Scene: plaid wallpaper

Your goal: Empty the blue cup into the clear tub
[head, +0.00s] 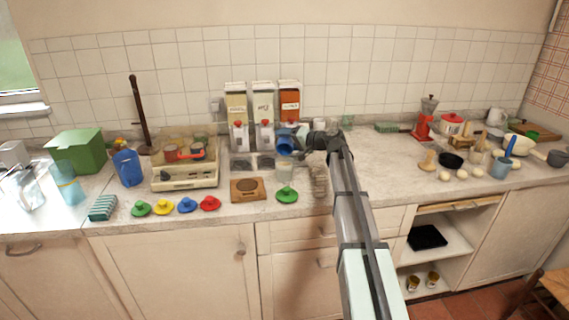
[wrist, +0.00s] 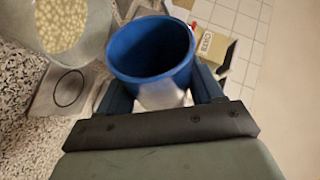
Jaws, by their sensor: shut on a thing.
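The blue cup (head: 285,146) is held above the counter in front of the cartons, tilted with its mouth toward the camera. My gripper (head: 304,139) is shut on it from the right. In the wrist view the blue cup (wrist: 150,48) sits between the two fingers of my gripper (wrist: 161,90). Its visible inner wall is bare blue; its deepest part is dark. The clear tub (wrist: 100,42) is beside the cup at the upper left, holding many pale round pieces. In the head view the clear tub (head: 286,173) is faint, below the cup.
A wooden board (head: 247,189) with a dark ring lies left of the tub, and a green lid (head: 287,196) lies in front of it. Dispensers and cartons (head: 263,110) stand behind. A blue jug (head: 128,167) is at left. Free counter (head: 380,178) lies right of my arm.

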